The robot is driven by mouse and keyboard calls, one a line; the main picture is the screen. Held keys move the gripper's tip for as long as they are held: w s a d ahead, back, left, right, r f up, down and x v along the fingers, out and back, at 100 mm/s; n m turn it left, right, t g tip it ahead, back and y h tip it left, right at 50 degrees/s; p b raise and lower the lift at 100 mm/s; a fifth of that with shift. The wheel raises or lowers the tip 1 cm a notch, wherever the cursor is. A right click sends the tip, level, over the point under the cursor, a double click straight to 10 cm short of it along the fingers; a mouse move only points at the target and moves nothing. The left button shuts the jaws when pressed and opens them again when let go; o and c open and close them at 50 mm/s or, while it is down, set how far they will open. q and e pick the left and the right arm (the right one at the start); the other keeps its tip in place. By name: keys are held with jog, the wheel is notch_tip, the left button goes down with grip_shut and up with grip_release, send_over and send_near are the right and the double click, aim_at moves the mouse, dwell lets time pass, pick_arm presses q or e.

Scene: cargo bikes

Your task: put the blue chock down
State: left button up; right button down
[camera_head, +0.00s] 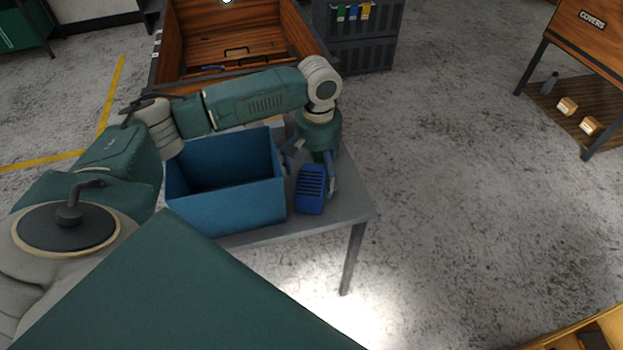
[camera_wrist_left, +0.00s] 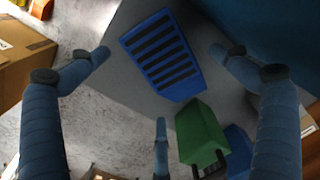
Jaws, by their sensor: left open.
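The blue chock (camera_head: 311,189), a ribbed wedge with dark slots, lies on the grey table (camera_head: 352,208) just right of the blue bin (camera_head: 235,206). It also shows in the left wrist view (camera_wrist_left: 163,55), resting on the grey top. My left gripper (camera_head: 310,178) is over the chock from above. Its fingers (camera_wrist_left: 160,54) are spread open around the chock, with gaps visible on both sides in the wrist view. My right gripper is not in view.
A green block (camera_wrist_left: 202,134) with a black handle and another blue piece (camera_wrist_left: 238,138) are near the chock in the wrist view. A wooden cargo box (camera_head: 235,40) stands behind the table. A covers stand (camera_head: 585,35) is at far right. Floor right of the table is clear.

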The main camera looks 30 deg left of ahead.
aim_at(317, 177)
pick_arm(q)
jog(key=f, duration=0.4)
jog(key=shift+w+a+f, duration=0.1)
jog(key=shift+w+f, duration=0.1)
jog(key=shift+f, duration=0.15)
jog(key=shift+r, duration=0.1)
jog(key=c, duration=1.9)
jog(key=shift+c, duration=0.3)
jog(key=shift+r, duration=0.15)
notch_tip(317, 177, up, 20)
jog(key=s+d+f+m, duration=0.2)
jog(key=s+d+m, duration=0.3)
jog(key=s+d, duration=0.7)
jog(key=s, duration=0.3)
jog(key=shift+s, duration=0.15)
